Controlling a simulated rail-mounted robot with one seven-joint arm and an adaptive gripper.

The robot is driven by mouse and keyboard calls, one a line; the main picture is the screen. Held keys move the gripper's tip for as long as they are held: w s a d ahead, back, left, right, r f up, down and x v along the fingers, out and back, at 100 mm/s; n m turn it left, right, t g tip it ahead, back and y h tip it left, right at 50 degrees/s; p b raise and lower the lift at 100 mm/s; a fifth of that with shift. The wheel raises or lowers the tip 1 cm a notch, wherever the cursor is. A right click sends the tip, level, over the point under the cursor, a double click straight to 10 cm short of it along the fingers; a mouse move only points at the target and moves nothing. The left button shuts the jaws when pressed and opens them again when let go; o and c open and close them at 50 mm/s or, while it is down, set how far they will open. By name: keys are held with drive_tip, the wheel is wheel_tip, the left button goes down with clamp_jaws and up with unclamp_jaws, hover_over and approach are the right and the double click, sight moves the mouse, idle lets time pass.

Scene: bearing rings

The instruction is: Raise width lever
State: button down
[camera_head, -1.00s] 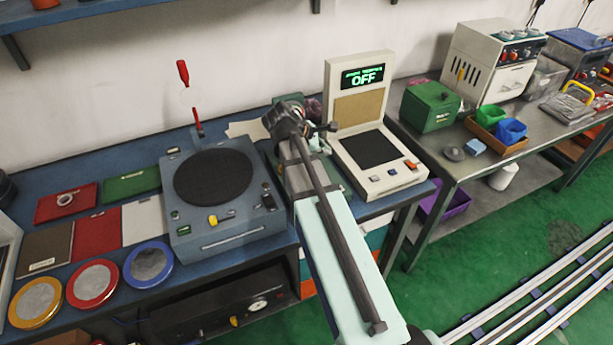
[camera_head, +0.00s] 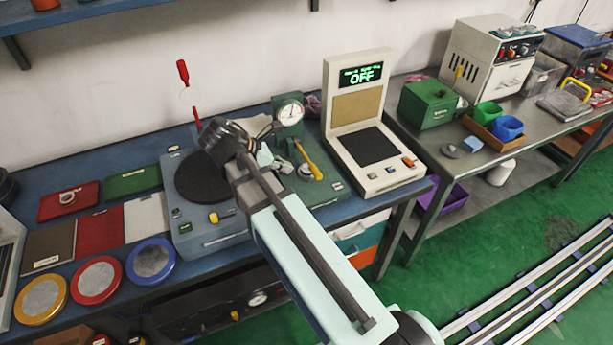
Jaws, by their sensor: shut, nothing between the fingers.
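A green gauge stand with a round white dial (camera_head: 290,112) stands on the blue bench, between the grey turntable unit and the cream display unit. A lever with a yellow handle (camera_head: 308,158) slants across its front and looks like the width lever; no label is readable. My gripper (camera_head: 266,158) is just left of this lever, small in view and partly hidden by my wrist and forearm. It is shut and empty. Whether it touches the gauge stand, I cannot tell. The lower left of the stand is hidden behind my arm.
The grey unit with a round dark plate (camera_head: 205,176) and a red-handled upright rod (camera_head: 183,72) stands left. The cream unit (camera_head: 372,150) reading OFF stands right. Coloured plates and round trays (camera_head: 150,262) lie farther left; one red plate (camera_head: 67,201) holds a ring.

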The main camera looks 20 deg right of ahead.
sight(306, 157)
drive_tip(key=shift+p+x, duration=0.8)
drive_tip(key=shift+x, duration=4.25)
